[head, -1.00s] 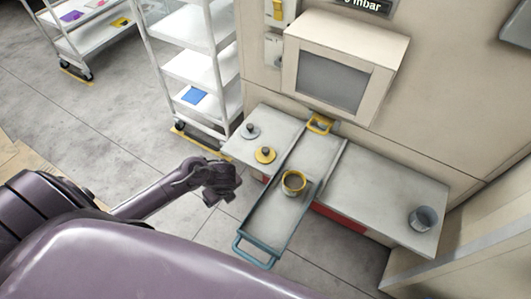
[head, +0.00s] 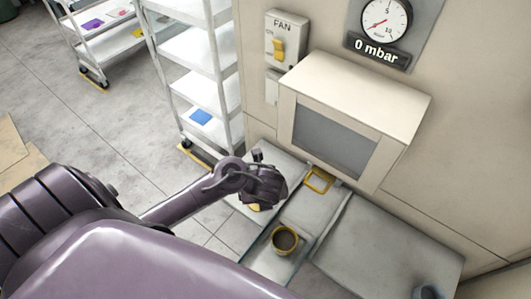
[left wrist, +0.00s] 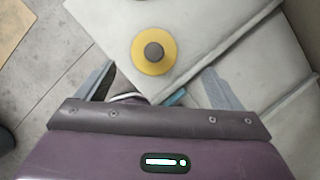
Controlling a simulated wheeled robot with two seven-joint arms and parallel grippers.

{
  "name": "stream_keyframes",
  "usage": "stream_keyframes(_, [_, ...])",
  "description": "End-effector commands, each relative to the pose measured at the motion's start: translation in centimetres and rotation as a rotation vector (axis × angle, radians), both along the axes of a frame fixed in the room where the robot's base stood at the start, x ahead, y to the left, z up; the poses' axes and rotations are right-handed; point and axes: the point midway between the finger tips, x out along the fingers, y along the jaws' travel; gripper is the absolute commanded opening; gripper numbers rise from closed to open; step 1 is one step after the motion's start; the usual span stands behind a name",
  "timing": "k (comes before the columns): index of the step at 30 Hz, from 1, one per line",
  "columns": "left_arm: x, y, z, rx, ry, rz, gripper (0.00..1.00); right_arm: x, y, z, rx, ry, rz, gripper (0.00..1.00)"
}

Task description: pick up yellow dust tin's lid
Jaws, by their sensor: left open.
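The yellow dust tin's lid (left wrist: 142,62) is a yellow disc with a grey round knob, lying on the light grey worktop in the left wrist view. In the head view only a sliver of the lid (head: 254,207) shows below my left gripper (head: 266,188), which hides the rest. My left gripper (left wrist: 158,85) is open and empty, its fingers apart on either side below the lid in the wrist picture. The yellow tin (head: 285,241), open with dark contents, stands in the tray channel to the right. My right gripper is not in view.
A grey tin (head: 428,292) is cut off at the lower right. A yellow handle (head: 319,180) stands at the back of the channel below the boxy hood (head: 350,120). A white shelf cart (head: 205,90) stands behind on the left. The right worktop (head: 385,235) is mostly clear.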

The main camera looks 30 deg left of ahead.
Motion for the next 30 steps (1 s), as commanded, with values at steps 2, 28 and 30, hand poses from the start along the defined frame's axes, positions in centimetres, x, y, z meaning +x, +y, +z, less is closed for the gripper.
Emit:
stream_keyframes(2, [0.2,0.3,-1.2,0.003,0.001,0.000,0.88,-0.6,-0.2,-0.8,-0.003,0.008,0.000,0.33])
stream_keyframes(28, [2.1,2.6,-6.5,0.000,0.000,0.001,0.72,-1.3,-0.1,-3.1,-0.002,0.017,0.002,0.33])
stream_keyframes(30, [2.1,2.6,-6.5,0.000,0.000,0.002,0.63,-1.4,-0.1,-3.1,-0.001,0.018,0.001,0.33])
